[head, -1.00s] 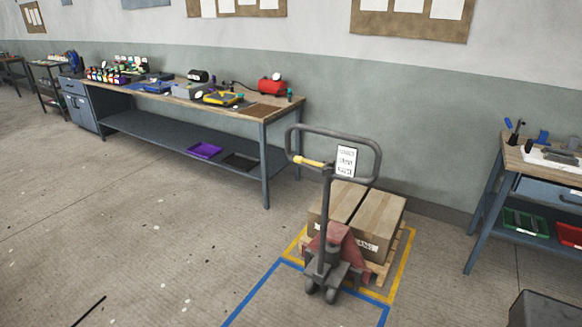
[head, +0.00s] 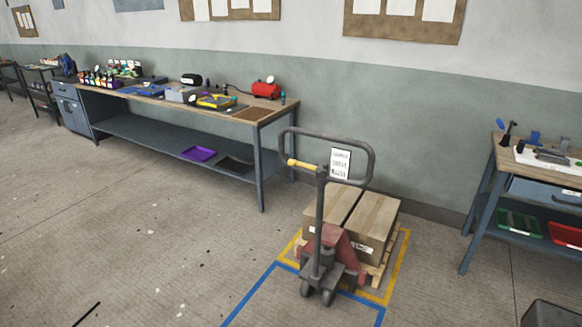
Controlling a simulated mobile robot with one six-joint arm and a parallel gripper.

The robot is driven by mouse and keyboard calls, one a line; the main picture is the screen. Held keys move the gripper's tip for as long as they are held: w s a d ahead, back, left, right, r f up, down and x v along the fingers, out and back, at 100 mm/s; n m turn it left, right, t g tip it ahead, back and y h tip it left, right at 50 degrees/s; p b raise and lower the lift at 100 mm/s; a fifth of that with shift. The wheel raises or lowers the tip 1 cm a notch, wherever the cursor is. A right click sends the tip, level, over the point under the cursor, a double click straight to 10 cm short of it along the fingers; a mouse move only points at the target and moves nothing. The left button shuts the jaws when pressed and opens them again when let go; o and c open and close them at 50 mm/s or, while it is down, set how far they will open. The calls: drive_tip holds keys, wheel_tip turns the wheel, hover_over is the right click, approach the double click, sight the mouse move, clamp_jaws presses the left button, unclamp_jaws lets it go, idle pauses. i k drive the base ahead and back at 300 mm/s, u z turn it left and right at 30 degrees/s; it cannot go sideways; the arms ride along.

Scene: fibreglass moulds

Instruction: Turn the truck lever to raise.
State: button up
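The pallet truck (head: 324,248) stands on the floor at the centre right, with a dark upright shaft, a red body and a looped handle (head: 371,155). Its lever (head: 303,164) is a short yellow grip at the lower left of the handle loop, pointing left. A white label card (head: 340,163) with lines of text, too small to read, shows within the loop. Cardboard boxes (head: 368,217) sit on a wooden pallet (head: 384,270) behind the truck's body. My gripper is not in the head view.
A long workbench (head: 262,115) with tools stands along the wall at the left. Another bench (head: 483,215) with green and red bins stands at the right. Yellow tape (head: 403,254) and blue tape (head: 250,293) mark the floor around the truck. Floor at the front left is open.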

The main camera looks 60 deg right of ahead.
sight(293, 162)
drive_tip(key=z, duration=0.05)
drive_tip(key=i, duration=0.9)
drive_tip(key=u, duration=0.05)
